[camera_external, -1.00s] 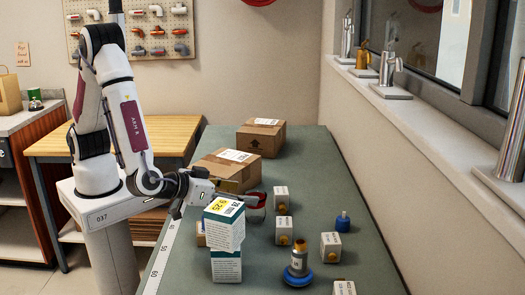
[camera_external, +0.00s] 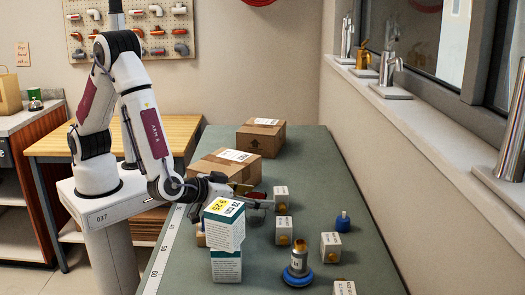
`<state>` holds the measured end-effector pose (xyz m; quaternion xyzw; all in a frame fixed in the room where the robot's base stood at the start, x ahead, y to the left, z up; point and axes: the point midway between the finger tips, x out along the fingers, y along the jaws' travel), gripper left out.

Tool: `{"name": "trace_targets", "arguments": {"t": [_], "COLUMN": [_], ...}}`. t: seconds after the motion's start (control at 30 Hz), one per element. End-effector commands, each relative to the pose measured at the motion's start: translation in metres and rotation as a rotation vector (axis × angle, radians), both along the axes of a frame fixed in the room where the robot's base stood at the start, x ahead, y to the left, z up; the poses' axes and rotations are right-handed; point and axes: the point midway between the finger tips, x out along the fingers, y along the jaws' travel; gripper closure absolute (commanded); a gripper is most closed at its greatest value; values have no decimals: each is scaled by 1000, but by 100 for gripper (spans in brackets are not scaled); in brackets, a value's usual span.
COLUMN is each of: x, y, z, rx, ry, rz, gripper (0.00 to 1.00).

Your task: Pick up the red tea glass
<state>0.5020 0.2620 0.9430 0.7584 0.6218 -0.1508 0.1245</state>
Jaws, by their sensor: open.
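A small patch of dark red, which looks like the red tea glass (camera_external: 256,195), shows behind my gripper, near the front of the nearer cardboard box. Most of it is hidden by the gripper and the stacked cartons, so its shape is hard to make out. My gripper (camera_external: 265,203) is open and reaches to the right, low over the green bench, just beyond the stacked cartons. Its fingers overlap the red patch in this view; I cannot tell whether they touch it.
Two stacked white-and-teal cartons (camera_external: 226,265) stand in front of my gripper. Cardboard boxes (camera_external: 262,138) lie behind it. Several small white boxes (camera_external: 330,246), a blue-capped item (camera_external: 342,222) and a brass-topped fitting on a blue base (camera_external: 299,262) stand to the right. The far right bench is clear.

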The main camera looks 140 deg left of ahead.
Motion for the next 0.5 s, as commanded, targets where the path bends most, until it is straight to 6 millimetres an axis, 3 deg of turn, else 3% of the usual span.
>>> {"name": "trace_targets", "arguments": {"t": [0.13,0.3,0.5], "x": [0,0,0], "y": [0,0,0], "z": [0,0,0], "rx": [0,0,0], "ry": [0,0,0], "rz": [0,0,0], "gripper": [36,78,79]}}
